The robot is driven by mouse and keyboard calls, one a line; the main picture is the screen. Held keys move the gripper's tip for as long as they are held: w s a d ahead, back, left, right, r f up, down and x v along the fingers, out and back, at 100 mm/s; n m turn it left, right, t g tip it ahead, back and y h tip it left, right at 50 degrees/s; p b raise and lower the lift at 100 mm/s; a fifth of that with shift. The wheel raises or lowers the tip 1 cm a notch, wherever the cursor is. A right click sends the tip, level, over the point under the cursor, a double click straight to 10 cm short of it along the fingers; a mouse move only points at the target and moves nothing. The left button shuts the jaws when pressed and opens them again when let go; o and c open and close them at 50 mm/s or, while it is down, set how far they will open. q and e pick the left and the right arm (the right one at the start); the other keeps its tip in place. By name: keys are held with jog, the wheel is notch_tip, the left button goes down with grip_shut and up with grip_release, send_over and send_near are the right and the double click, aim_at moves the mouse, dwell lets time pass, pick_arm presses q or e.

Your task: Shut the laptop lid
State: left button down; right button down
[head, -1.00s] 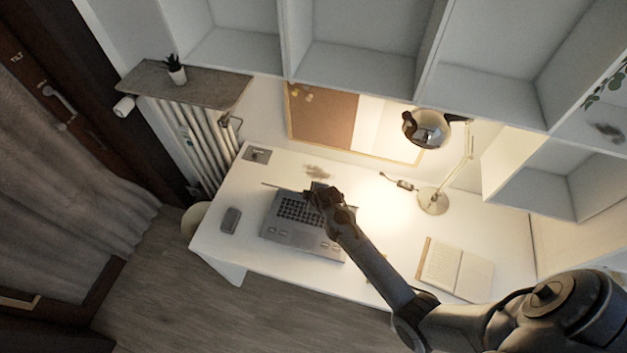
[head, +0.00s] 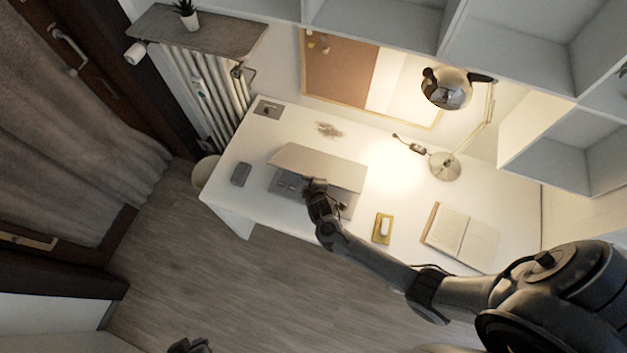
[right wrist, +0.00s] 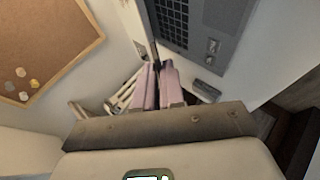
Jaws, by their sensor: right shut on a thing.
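The grey laptop (head: 289,184) is on the white desk. Its lid (head: 322,166) leans forward over the base, partly lowered, and hides most of the keyboard in the head view. My right gripper (head: 316,184) is at the lid's front edge. In the right wrist view its fingers (right wrist: 158,68) are closed on the thin edge of the lid, with the laptop's keyboard side (right wrist: 197,38) beside them. A dark part at the bottom edge of the head view looks like my left gripper (head: 190,346); its fingers are not clear.
A dark small device (head: 241,174) lies left of the laptop. A yellow tray (head: 377,238) with a white item, an open book (head: 460,236) and a lit lamp (head: 445,167) are to the right. Shelves (head: 545,150) overhang the desk's back right.

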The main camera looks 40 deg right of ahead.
jog(key=shift+s+d+f, duration=0.1)
jog(key=shift+d+f, duration=0.05)
jog(key=shift+f, duration=0.05)
jog(key=c, duration=1.3)
grip_release()
jog(key=shift+c, duration=0.2)
jog(key=shift+o, duration=0.3)
jog(key=shift+d+r, duration=0.1)
jog(key=shift+r, duration=0.05)
jog(key=p+v, duration=0.1)
jog(key=v, duration=0.9)
jog(key=shift+s+a+r, duration=0.15)
jog(key=shift+a+r, duration=0.05)
jog(key=shift+r, duration=0.1)
jog(key=shift+s, duration=0.1)
